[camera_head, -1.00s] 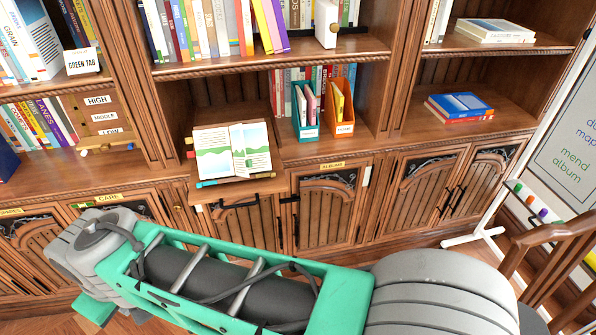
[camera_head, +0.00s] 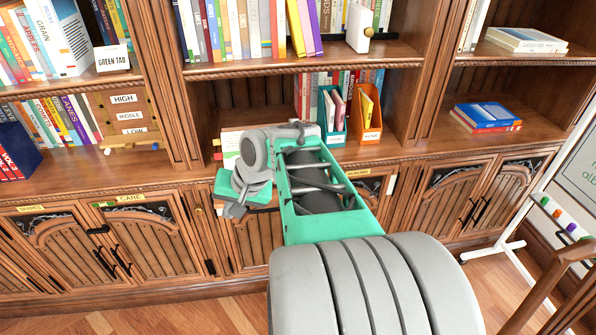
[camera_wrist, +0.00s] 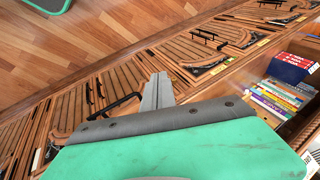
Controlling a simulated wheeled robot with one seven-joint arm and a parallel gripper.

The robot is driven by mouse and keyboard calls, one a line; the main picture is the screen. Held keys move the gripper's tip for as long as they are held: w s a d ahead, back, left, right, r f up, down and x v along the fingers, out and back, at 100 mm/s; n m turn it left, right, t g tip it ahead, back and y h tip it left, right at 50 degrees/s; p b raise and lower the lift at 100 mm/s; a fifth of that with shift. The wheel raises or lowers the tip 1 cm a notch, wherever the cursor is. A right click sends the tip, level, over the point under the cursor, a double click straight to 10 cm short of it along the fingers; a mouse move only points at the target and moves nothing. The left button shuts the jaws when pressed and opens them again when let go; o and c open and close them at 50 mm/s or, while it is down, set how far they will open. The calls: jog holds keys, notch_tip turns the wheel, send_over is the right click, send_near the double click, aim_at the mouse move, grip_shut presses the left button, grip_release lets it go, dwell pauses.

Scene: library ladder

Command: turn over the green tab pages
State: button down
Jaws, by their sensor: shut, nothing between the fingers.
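The open book (camera_head: 231,140) lies on the ledge in front of the lower middle bay. A white sign reading GREEN TAB (camera_head: 113,58) stands on the upper left shelf. My gripper (camera_head: 233,211) is in front of the book and low, near the cabinet fronts. In the wrist view my gripper (camera_wrist: 158,88) is shut and empty, with its fingers over the cabinet doors. The book does not show in that view.
An orange file holder (camera_head: 368,128) and a teal one (camera_head: 331,128) stand right of the book. A block labelled HIGH, MIDDLE, LOW (camera_head: 127,116) is at left. Cabinet doors with black handles (camera_head: 110,262) are below. A whiteboard stand (camera_head: 500,238) is at right.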

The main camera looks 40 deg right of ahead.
jog(key=d+m+t+b, duration=0.15)
jog(key=d+m, duration=0.45)
jog(key=d, duration=0.7)
jog(key=s+d+r+m+t, duration=0.2)
jog(key=s+d+m+t, duration=0.15)
jog(key=s+d, duration=0.2)
jog(key=s+d+r+m+t, duration=0.2)
jog(key=s+d+m, duration=0.2)
jog(key=d, duration=0.3)
jog(key=w+a+f, duration=0.4)
jog(key=w, duration=0.6)
jog(key=shift+a+h+b, duration=0.3)
jog(key=shift+a, duration=0.1)
jog(key=shift+w+r, duration=0.1)
jog(key=shift+r, duration=0.05)
